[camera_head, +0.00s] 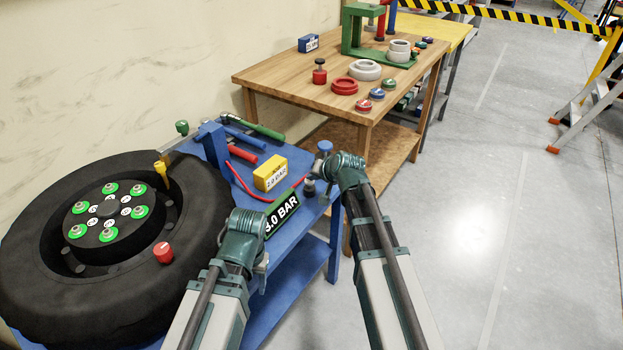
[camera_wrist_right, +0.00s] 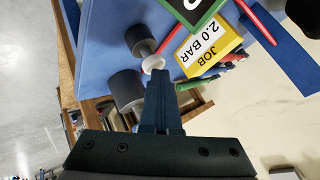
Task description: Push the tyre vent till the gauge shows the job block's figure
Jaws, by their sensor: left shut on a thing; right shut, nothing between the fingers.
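The gauge (camera_head: 282,215) is a green-framed black display reading about 3.0 BAR; my left wrist partly covers its first digit. The yellow job block (camera_head: 270,174) lies on the blue bench and reads 2.0 BAR in the right wrist view (camera_wrist_right: 208,47). The vent looks like a dark cylinder (camera_wrist_right: 140,40) with a small white tip (camera_wrist_right: 152,63). My right gripper (camera_wrist_right: 157,78) is shut and empty, its fingertips at that tip; I cannot tell whether they press it.
The big black tyre (camera_head: 110,275) fills the left, with a red cap (camera_head: 163,252) and yellow piece (camera_head: 162,173) on it. A red hose (camera_head: 240,183) crosses the blue bench (camera_head: 293,245). A wooden table (camera_head: 300,85) with rings stands behind.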

